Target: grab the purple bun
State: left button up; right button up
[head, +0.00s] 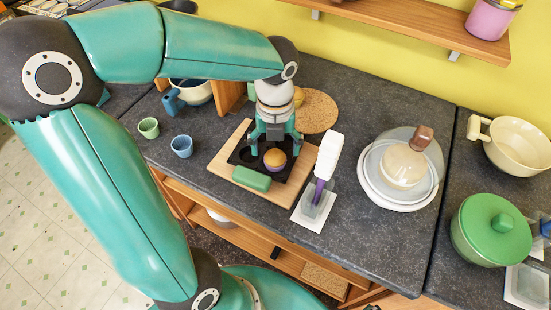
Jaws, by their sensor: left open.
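A round bun (275,160) with an orange-yellow top and a purple lower part sits on a dark tray (243,157) on a wooden board (224,166). My left gripper (275,152) points down over the tray, open, with its fingers to either side of the bun's top. I cannot tell whether the fingers touch it. My right gripper is not in view.
A green block (251,178) lies at the tray's front edge. A white and purple item (325,166) stands close on the right, beside a glass-domed dish (402,165). A cork mat (318,112) lies behind. Green (149,128) and blue (182,146) cups stand left.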

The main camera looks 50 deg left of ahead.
aim_at(275, 153)
pick_arm(q)
jog(key=shift+f, duration=1.95)
jog(key=shift+a, duration=0.1)
jog(key=c, duration=1.3)
